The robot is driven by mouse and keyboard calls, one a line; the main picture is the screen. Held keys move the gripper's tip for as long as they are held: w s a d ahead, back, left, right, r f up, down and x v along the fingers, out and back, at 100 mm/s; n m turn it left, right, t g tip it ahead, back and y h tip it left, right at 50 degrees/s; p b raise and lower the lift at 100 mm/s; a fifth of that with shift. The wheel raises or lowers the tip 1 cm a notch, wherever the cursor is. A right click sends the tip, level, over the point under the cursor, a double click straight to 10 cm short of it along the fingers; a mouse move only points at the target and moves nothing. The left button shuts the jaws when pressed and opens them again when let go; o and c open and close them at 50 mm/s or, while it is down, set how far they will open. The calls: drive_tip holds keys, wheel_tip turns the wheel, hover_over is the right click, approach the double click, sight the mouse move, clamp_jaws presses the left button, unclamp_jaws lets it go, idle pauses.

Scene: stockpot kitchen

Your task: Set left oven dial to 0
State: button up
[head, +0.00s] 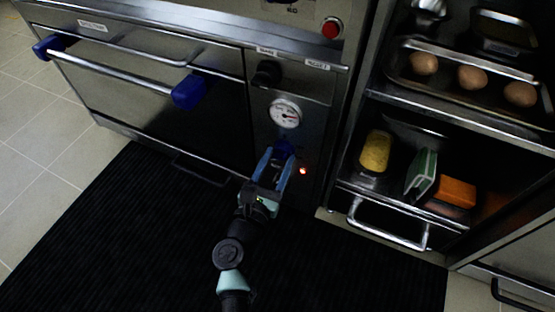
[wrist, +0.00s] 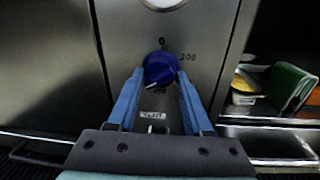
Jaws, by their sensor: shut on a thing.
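The left oven dial is a round blue knob (wrist: 160,69) on a steel panel, with a "LEFT" label (wrist: 152,114) below it. A pale mark shows on the dial's lower left edge, away from the "0". My gripper (wrist: 156,84) has one blue finger on each side of the dial and is shut on it. In the head view my gripper (head: 276,168) reaches the lower oven panel, and the dial (head: 285,147) is partly hidden by the fingers.
A round gauge (head: 285,113) and a black knob (head: 267,73) sit above the dial. A lit red lamp (head: 303,170) is right of my gripper. The oven door has a bar handle (head: 120,72) at left. An open shelf unit (head: 455,96) with food stands at right.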

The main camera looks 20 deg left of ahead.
clamp_jaws()
drive_tip(key=shift+n, duration=0.3)
